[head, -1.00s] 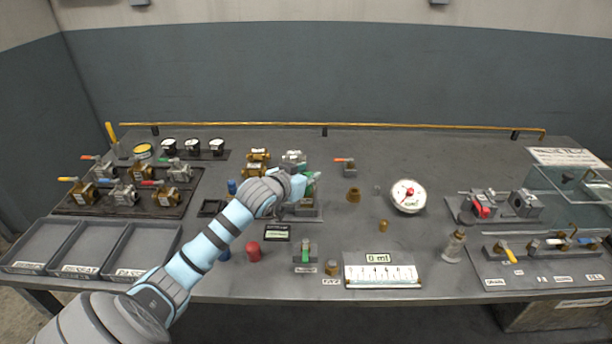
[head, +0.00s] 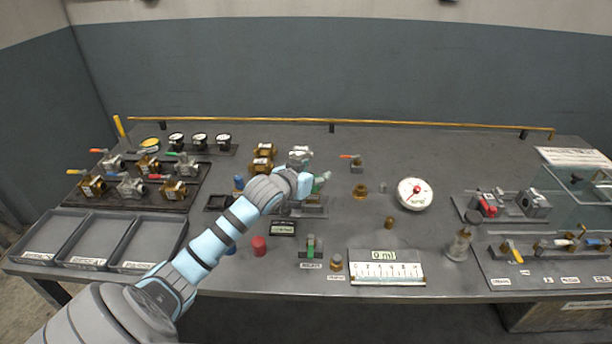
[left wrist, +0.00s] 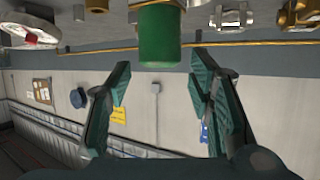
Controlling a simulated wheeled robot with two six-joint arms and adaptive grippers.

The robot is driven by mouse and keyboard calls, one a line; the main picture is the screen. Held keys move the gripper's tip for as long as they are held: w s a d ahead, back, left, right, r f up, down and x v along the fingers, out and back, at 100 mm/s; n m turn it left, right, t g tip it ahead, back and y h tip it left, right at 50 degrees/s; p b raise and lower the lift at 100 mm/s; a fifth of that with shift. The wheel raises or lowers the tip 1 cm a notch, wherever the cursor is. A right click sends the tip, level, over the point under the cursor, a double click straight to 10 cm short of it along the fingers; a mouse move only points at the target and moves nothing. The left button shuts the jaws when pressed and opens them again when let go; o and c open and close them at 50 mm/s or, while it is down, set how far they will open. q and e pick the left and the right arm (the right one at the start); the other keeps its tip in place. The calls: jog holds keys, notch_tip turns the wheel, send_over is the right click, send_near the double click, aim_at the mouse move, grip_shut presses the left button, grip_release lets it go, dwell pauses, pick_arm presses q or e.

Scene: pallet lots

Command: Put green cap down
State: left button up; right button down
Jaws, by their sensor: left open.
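The green cap (left wrist: 161,36) shows in the left wrist view as a green cylinder at the top middle, just beyond the fingertips. My left gripper (left wrist: 158,66) is open, with its two teal fingers spread apart and nothing between them. In the head view my left gripper (head: 318,182) is over the middle of the bench, beside a grey fixture (head: 312,207). There the gripper mostly hides the cap, and I cannot tell what the cap rests on. My right gripper is not in view.
Three grey trays (head: 97,215) lie at the bench's left, below a rack of valves (head: 125,190).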

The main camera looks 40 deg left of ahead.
pick_arm(q)
jog(key=p+v, duration=0.3)
jog(key=v, duration=0.9)
jog(key=shift+r+p, duration=0.35)
